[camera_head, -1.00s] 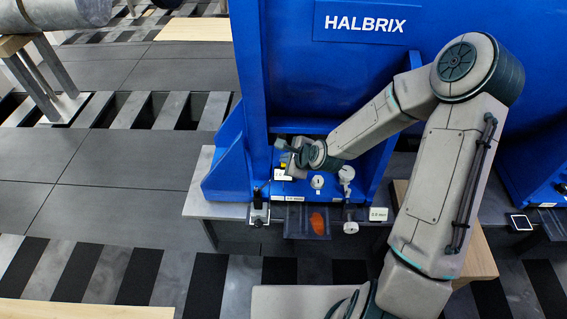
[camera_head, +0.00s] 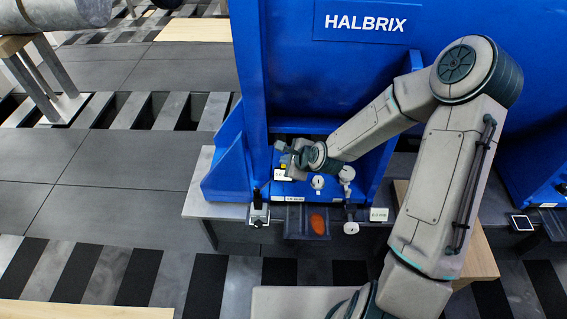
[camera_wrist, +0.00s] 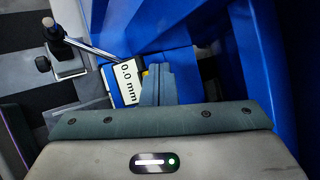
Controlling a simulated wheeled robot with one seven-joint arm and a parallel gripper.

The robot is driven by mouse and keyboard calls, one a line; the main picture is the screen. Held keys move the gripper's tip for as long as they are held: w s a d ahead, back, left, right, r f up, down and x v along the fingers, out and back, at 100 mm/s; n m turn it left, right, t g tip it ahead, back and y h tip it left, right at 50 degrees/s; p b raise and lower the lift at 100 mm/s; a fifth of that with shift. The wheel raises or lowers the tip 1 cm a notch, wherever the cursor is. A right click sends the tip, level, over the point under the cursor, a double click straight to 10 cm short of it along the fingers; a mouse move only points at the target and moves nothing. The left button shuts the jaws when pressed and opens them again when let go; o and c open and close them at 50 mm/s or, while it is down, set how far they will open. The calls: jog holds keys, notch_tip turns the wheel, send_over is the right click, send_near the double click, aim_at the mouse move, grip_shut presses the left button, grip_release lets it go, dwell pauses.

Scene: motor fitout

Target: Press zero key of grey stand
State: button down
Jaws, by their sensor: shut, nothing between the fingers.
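A white display reading "0.0 mm" (camera_wrist: 125,82) lies on a blue block in the wrist view. It also shows in the head view (camera_head: 283,175). A small yellow key (camera_wrist: 145,73) sits at the display's edge, partly hidden by my fingers. My gripper (camera_wrist: 158,72) is shut and empty, with its fingertips beside or over the yellow key; I cannot tell whether they touch it. The gripper also shows in the head view (camera_head: 284,148). A grey stand (camera_wrist: 68,65) with a dark post and a metal rod stands left of the display, also seen in the head view (camera_head: 259,212).
The blue HALBRIX housing (camera_head: 240,165) rises close around my gripper. A tray with an orange piece (camera_head: 317,222), a white round part (camera_head: 351,227) and another white display (camera_head: 379,214) are at the bench front. The bench's left end (camera_head: 200,190) is bare.

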jog(key=shift+r+p, duration=0.7)
jog(key=shift+r, duration=0.1)
notch_tip(320, 180, up, 5)
jog(key=p, duration=0.4)
dwell(0.6)
jog(key=s+d+r+n+g+h+p, duration=0.1)
jog(key=s+d+r+n+p, duration=0.4)
jog(key=r, duration=0.8)
jog(key=s+d+r+n+g+h+p, duration=0.1)
jog(key=s+d+r+n+h+p, duration=0.2)
jog(key=s+r, duration=0.8)
jog(key=s+d+r+n+g+h+p, duration=0.2)
jog(key=s+d+r+n+p, duration=0.4)
jog(key=r, duration=1)
jog(key=s+n+p, duration=0.2)
jog(key=n+p, duration=0.2)
jog(key=shift+s+d+n, duration=0.2)
jog(key=shift+d+n, duration=0.2)
